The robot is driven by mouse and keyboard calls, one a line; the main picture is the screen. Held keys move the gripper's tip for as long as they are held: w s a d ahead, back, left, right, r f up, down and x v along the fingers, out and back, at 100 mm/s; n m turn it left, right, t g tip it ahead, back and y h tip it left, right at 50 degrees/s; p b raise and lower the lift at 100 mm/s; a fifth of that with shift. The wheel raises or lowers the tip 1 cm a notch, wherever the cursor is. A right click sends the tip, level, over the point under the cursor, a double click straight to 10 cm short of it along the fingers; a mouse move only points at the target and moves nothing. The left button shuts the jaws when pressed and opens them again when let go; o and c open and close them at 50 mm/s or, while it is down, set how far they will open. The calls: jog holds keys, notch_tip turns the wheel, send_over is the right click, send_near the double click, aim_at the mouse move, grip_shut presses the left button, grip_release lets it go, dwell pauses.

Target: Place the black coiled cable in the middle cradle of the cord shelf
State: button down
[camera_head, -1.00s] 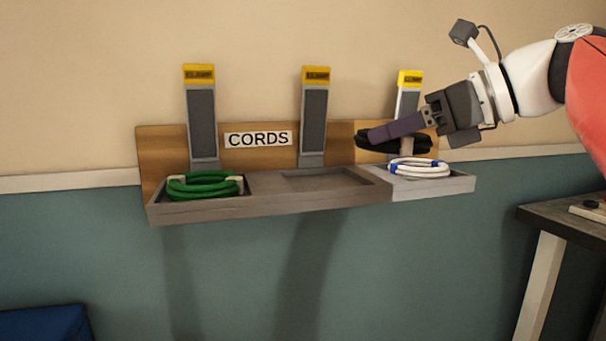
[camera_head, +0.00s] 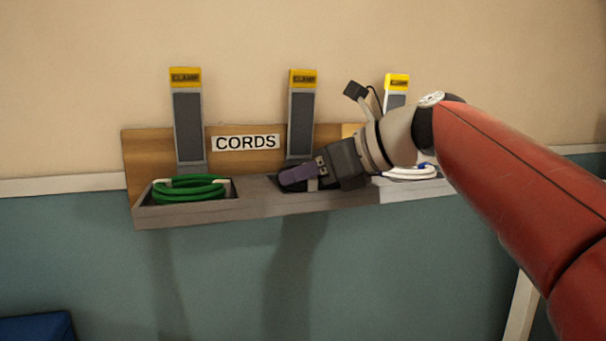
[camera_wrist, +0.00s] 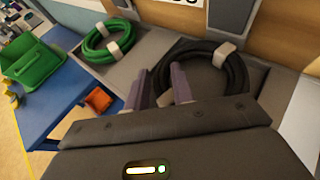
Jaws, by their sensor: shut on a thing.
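The black coiled cable (camera_wrist: 241,72) has a pale tie and shows in the wrist view at the middle cradle (camera_head: 300,201). In the head view only a dark bit of it shows under my fingers; my gripper hides the rest. My gripper (camera_head: 290,177) is shut on the cable, and its purple fingers (camera_wrist: 165,86) reach inside the coil's outline in the wrist view. I cannot tell whether the cable rests on the cradle floor. The cord shelf (camera_head: 135,160) is a wooden wall board with grey cradles and a CORDS label.
A green coiled cable (camera_head: 187,190) lies in the left cradle, a white one (camera_head: 412,173) in the right. Yellow-topped clamps (camera_head: 187,110) stand upright behind the cradles, the middle one (camera_head: 300,110) close behind my gripper. A blue surface with a green bin (camera_wrist: 35,62) is below left.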

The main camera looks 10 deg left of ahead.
jog(key=c, duration=1.1)
grip_release()
jog(key=shift+f, duration=0.1)
jog(key=shift+c, duration=0.2)
jog(key=v, duration=1.2)
jog(key=shift+p, duration=0.35)
jog(key=s+d+f+n+h, duration=0.4)
jog(key=f+n, duration=0.3)
jog(key=f, duration=0.5)
jog(key=s+d+f+n+t+h, duration=0.1)
jog(key=s+d+f+n+h, duration=0.3)
jog(key=f, duration=0.8)
jog(key=s+d+f+n+t+h, duration=0.1)
jog(key=s+d+f+n+h, duration=0.4)
jog(key=f, duration=0.7)
jog(key=s+d+n, duration=0.2)
jog(key=d+n, duration=0.2)
jog(key=n, duration=0.1)
jog(key=shift+s+f, duration=0.4)
